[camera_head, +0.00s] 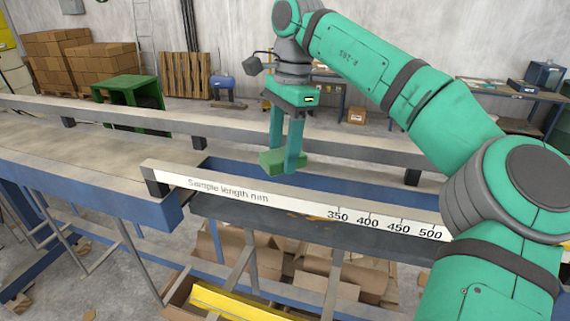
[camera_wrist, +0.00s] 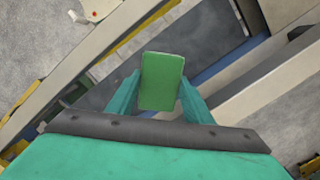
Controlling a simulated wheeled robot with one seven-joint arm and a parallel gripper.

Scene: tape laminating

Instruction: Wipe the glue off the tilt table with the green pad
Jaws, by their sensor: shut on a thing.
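My gripper (camera_head: 284,160) is shut on the green pad (camera_head: 268,162), a flat block held between its two fingers. The pad also shows in the wrist view (camera_wrist: 161,80), upright between the fingertips. The dark grey tilt table (camera_head: 375,240) lies below, under the white ruler marked "Sample length mm" (camera_head: 228,191). An orange-brown smear that looks like glue (camera_head: 310,216) shows on the table just under the ruler. The pad appears raised behind and above the ruler, apart from the smear. In the wrist view the dark table surface (camera_wrist: 108,90) shows left of the pad.
A long grey rail (camera_head: 225,128) runs behind the pad. A wooden-topped conveyor (camera_head: 90,150) adjoins at left. Cardboard boxes (camera_head: 345,285) and a yellow beam (camera_head: 235,300) lie beneath the table. A green crate-like stand (camera_head: 128,92) is farther back.

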